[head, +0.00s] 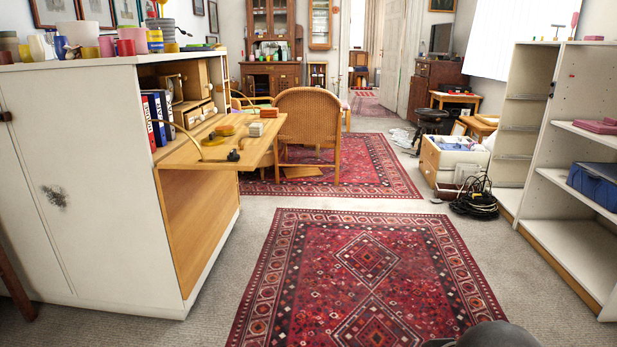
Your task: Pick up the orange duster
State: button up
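I cannot pick out an orange duster with certainty. A small orange item (225,130) lies on the fold-down desk leaf (190,152) of the white cabinet, too small to identify. Two thin upright things stand on top of the white shelf unit at the right: one with a pinkish-red head (574,20) and one with a flat brownish top (557,26). Either could be a duster, but I cannot tell. My gripper is not in view; only a dark rounded part, likely of my arm, shows at the bottom edge.
The white cabinet (90,190) fills the left, with cups and tins on top. A wicker chair (308,115) stands behind the leaf. A red patterned rug (365,285) leaves clear floor ahead. Black cables (474,203) and an open box (455,155) lie near the white shelves (580,180).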

aim_at(265, 113)
jog(key=i, duration=2.35)
